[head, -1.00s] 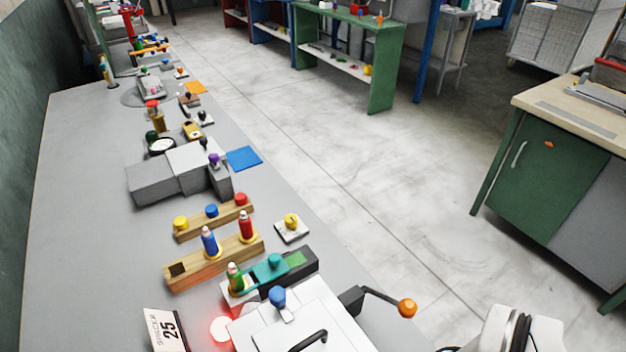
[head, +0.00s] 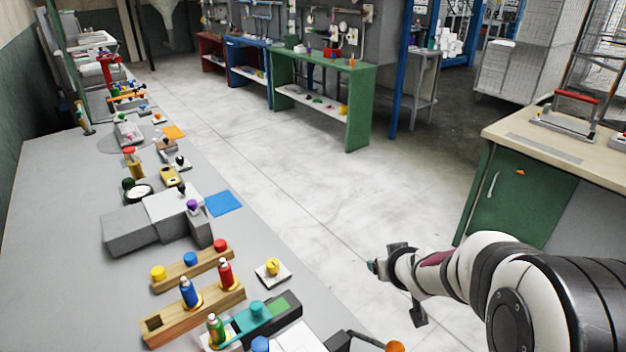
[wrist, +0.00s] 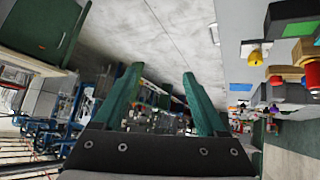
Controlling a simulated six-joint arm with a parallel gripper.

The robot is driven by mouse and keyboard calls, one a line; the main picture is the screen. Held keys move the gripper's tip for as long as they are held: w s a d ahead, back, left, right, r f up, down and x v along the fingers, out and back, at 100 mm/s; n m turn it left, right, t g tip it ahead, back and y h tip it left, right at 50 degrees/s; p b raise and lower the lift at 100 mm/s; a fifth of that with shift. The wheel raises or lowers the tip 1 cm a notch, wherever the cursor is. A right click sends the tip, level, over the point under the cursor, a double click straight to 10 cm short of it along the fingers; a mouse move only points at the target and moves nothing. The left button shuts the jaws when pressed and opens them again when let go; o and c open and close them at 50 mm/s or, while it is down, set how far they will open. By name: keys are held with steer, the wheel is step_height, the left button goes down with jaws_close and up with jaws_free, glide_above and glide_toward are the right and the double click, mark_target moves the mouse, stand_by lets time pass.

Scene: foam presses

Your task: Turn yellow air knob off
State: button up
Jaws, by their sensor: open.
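A yellow knob (head: 272,266) with a dark mark on its top sits on a small white square plate on the grey workbench in the head view. It also shows in the wrist view (wrist: 255,57), at the right, outside the space between my fingers. My gripper (wrist: 160,78) is open and empty, with two green fingers pointing toward the far room. In the head view my arm reaches in from the right, with its end over the floor beside the bench, well to the right of the knob. Another yellow knob (head: 158,272) stands on a wooden rack.
The wooden block holds a blue bottle (head: 189,294) and a red bottle (head: 225,275). A green bottle (head: 216,330), a teal fixture (head: 257,312) and an orange ball handle (head: 395,347) lie nearer. Grey blocks (head: 130,231) stand farther back. The aisle floor is clear.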

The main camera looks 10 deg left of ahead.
steer(key=w+a+f+n+y, duration=0.3)
steer(key=w+a+f, duration=0.1)
steer(key=a, duration=0.2)
steer(key=n+g+y, duration=0.2)
steer(key=n+y, duration=0.3)
steer(key=y, duration=0.2)
glide_toward(275, 264)
steer(key=x, duration=1.1)
steer(key=shift+a, duration=0.2)
